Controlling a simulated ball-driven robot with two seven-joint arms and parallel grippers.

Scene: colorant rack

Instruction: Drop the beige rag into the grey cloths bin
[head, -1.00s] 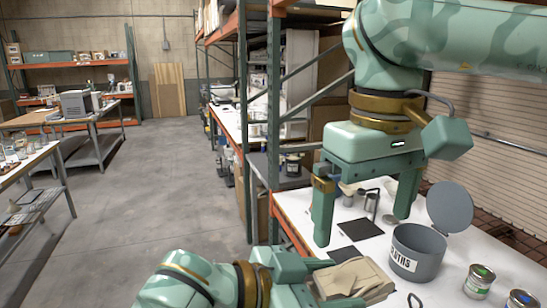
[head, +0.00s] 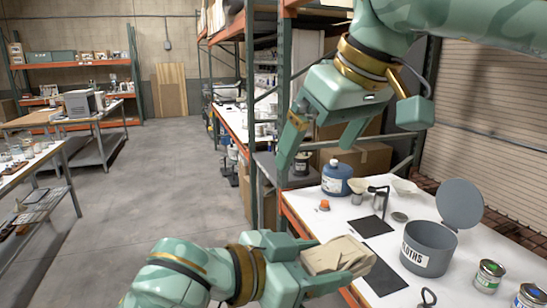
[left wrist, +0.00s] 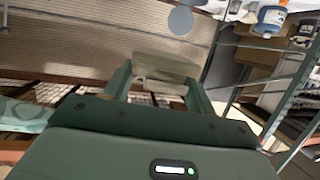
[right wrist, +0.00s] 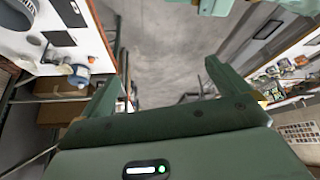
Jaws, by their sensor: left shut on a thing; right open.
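The beige rag (head: 340,256) is held in my left gripper (head: 335,265), which is shut on it at the front edge of the white bench, left of the bin. The rag also shows between the fingers in the left wrist view (left wrist: 163,70). The grey cloths bin (head: 428,252) stands on the bench with its round lid (head: 461,204) raised and a label on its front. The rag is apart from the bin. My right gripper (head: 318,150) is open and empty, high above the bench's far left end. It shows open in the right wrist view too (right wrist: 165,80).
Paint cans (head: 488,276) stand right of the bin. A blue bottle (head: 336,178), an orange-topped item (head: 324,205), black mats (head: 364,228) and a dark stand (head: 384,197) are farther back. A shelf upright (head: 284,100) rises at the bench's left end.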

